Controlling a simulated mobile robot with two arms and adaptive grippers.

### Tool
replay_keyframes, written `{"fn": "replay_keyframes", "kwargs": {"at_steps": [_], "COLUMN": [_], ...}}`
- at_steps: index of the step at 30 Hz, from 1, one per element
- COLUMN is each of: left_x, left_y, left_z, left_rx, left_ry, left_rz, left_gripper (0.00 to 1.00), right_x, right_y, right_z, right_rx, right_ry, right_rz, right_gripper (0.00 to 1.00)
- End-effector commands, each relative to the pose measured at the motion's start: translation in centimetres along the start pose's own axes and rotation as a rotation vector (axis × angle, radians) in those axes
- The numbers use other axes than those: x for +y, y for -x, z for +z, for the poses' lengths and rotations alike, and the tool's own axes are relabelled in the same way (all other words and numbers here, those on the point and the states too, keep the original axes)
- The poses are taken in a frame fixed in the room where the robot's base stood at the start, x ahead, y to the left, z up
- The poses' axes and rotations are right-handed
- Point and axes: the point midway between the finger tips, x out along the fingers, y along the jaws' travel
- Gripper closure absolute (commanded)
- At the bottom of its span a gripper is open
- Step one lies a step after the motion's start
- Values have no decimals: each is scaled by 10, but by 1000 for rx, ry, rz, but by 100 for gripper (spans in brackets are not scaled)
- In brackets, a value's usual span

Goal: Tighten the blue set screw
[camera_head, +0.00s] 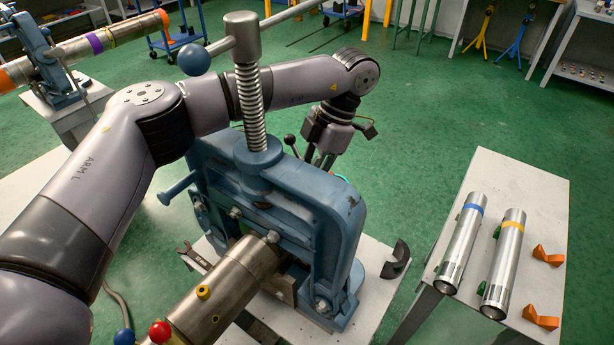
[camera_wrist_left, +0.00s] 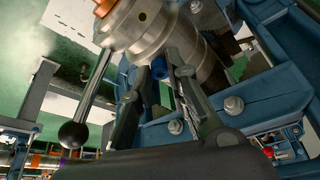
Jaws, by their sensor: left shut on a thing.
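The blue set screw (camera_wrist_left: 159,68) sticks out of the side of a metal collar (camera_wrist_left: 135,25) in the left wrist view. My left gripper (camera_wrist_left: 162,80) has its two fingers on either side of this screw and is shut on it. In the head view my left arm reaches over the blue pipe vise (camera_head: 300,200), and the left gripper (camera_head: 322,160) points down on its far side. The vise frame hides the blue screw there. A yellow screw (camera_head: 203,291) sits on the near part of the pipe (camera_head: 235,275). My right gripper is not in view.
A lever with a black knob (camera_wrist_left: 73,135) stands close left of my left fingers. The tall vise spindle (camera_head: 250,90) rises beside my arm. A white table (camera_head: 510,180) at the right holds two pipes and orange brackets. A wrench (camera_head: 192,256) lies left of the vise.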

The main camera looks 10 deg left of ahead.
Motion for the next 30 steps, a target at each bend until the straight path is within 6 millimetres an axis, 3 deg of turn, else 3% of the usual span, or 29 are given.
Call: {"fn": "replay_keyframes", "kwargs": {"at_steps": [5,6,15,30], "left_x": [2,2,1,0], "left_y": [5,5,2,1], "left_z": [-1,-1,0,0], "left_rx": [-6,-6,-3,-1], "left_ry": [5,5,3,5], "left_rz": [5,5,2,-1], "left_gripper": [100,83,64,64], "right_x": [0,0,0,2], "right_y": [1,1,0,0], "right_z": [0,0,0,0], "right_rx": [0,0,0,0], "right_ry": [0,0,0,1], "right_rz": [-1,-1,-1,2], "right_gripper": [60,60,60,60]}}
